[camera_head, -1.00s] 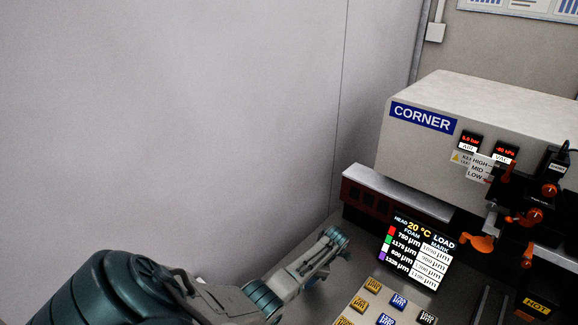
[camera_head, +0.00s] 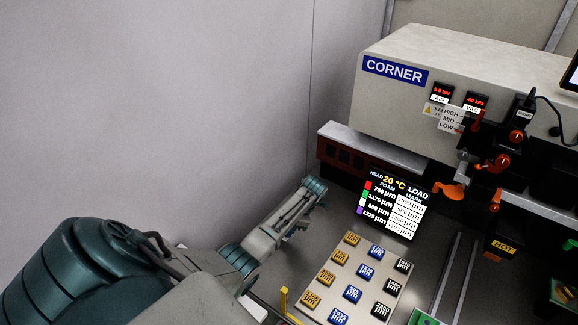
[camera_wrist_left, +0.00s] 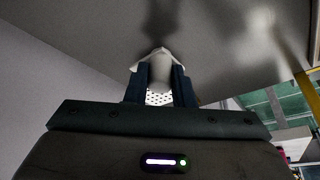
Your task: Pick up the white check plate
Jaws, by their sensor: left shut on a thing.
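A white patch with dark dots or checks shows low between the fingers. Most of the plate's shape is hidden by the fingers and the gripper body. My right gripper is in neither view.
A pale machine marked CORNER (camera_head: 396,71) stands at the right, with orange knobs and clamps in front. A lit display (camera_head: 391,203) sits below it. A panel of yellow, blue and black labelled blocks (camera_head: 345,297) lies at the bottom. A plain wall fills the left.

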